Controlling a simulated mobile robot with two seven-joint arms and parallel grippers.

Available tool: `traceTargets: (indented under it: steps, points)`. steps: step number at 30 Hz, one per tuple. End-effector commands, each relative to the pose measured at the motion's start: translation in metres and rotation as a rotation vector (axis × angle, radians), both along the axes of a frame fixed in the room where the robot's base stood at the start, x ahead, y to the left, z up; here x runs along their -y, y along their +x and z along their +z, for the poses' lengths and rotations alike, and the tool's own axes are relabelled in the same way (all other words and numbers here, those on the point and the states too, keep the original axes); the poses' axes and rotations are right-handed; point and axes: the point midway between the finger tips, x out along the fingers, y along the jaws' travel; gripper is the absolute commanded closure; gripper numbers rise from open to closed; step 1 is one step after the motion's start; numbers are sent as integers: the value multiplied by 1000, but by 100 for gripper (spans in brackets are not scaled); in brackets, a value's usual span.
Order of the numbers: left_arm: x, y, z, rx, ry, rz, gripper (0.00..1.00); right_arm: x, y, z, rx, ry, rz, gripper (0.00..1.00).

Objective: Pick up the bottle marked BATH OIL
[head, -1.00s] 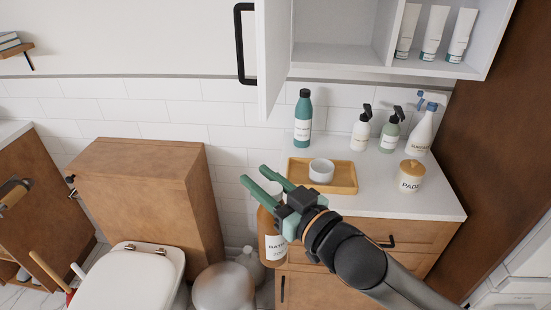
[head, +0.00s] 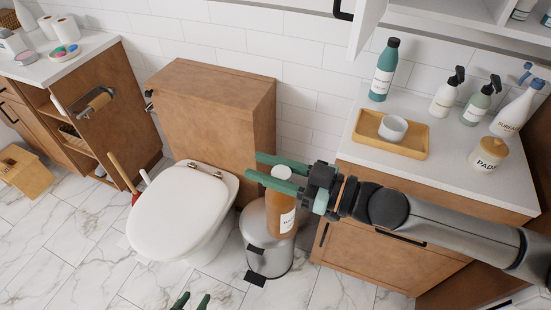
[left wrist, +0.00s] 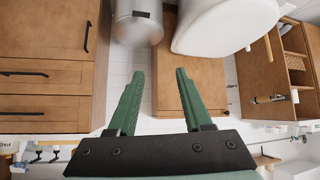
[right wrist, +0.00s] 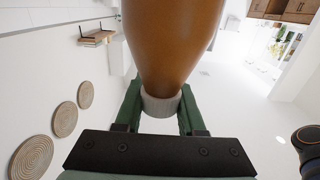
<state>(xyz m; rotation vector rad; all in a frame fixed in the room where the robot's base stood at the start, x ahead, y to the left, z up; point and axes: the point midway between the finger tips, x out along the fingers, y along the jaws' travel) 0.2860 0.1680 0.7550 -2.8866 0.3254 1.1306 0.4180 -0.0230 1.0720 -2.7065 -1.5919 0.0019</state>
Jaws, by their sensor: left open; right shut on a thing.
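The amber bottle (head: 283,217) has a pale cap and a white label whose visible letters begin "BA". It hangs roughly upright in front of the steel bin, clear of the counter. My right gripper (head: 254,166) is shut around its cap. In the right wrist view the amber bottle (right wrist: 170,40) extends from between the fingers, its cap (right wrist: 160,104) between them. My left gripper (head: 195,296) is open and empty at the bottom of the head view; its fingers (left wrist: 160,73) also stand apart in the left wrist view.
The counter (head: 450,160) at right holds a wooden tray (head: 365,135) with a white cup, a teal bottle (head: 384,70), pump bottles, a spray bottle and a PADS jar (head: 488,155). The toilet (head: 180,212) and steel bin (head: 254,235) stand below. Marble floor (head: 60,245) is open at left.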

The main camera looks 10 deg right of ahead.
Motion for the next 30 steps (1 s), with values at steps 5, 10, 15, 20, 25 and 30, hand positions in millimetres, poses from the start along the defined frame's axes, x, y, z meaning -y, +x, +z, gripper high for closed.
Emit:
traceTargets:
  steps: [5,10,15,20,25,30]
  points:
    - [6,7,7,27,-9,-19,32,-2,-1,-1,1,0,17,100]
    - [38,41,50,183,-59,-122,13,-3,-1,0,2,1,18,100]
    - [87,68,118,406,-146,-289,0,-3,-1,0,2,2,18,100]
    - [126,67,175,573,-238,-440,0,-3,-1,0,3,3,18,100]
    - [147,57,208,665,-303,-537,0,-3,-1,1,4,3,18,100]
    - [158,60,216,687,-321,-556,0,-3,-1,1,4,3,18,100]
